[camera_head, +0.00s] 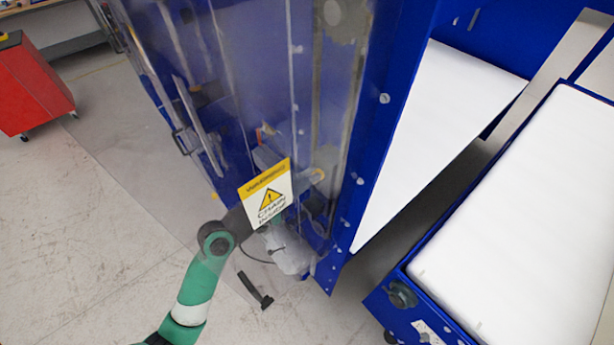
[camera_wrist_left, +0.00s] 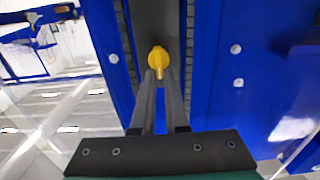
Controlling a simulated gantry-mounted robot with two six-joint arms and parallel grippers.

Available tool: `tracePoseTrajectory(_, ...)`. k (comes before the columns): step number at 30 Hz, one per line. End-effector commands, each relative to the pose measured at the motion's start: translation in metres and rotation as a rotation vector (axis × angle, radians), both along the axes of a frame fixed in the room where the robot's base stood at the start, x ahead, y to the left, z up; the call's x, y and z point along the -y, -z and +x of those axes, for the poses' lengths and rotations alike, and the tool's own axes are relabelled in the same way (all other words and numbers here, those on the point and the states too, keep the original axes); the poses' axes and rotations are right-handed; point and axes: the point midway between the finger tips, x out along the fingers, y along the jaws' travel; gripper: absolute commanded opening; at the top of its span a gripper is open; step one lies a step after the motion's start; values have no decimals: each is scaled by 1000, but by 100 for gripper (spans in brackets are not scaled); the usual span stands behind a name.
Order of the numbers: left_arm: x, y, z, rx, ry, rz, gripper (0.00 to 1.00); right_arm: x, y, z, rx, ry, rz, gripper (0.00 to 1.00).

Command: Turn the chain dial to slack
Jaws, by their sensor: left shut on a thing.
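The yellow chain dial (camera_wrist_left: 158,58) sits on a dark recessed strip between blue panels in the left wrist view. In the head view a small yellow-orange spot that looks like the dial (camera_head: 319,174) shows through the clear guard. My left gripper (camera_wrist_left: 160,78) is shut on the dial, with its two dark fingers close together at the knob. In the head view the left gripper (camera_head: 308,182) is partly hidden behind the guard's warning sign (camera_head: 266,193). Which way the dial points is not clear. My right gripper is not in view.
The clear guard (camera_head: 240,80) stands on the blue machine, close to my left arm. White foam blocks (camera_head: 530,215) lie on the blue bed at right. A red cabinet (camera_head: 32,85) stands far left. The grey floor (camera_head: 90,220) at left is mostly clear.

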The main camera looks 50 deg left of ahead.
Motion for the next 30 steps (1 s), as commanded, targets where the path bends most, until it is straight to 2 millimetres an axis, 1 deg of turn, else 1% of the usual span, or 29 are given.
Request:
tracePoseTrajectory(5,-1,-1,0,-2,0,-45,0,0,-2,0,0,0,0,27)
tracePoseTrajectory(11,-3,-1,0,-8,0,-157,0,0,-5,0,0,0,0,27)
tracePoseTrajectory(30,-11,2,0,-35,0,-738,0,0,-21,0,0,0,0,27)
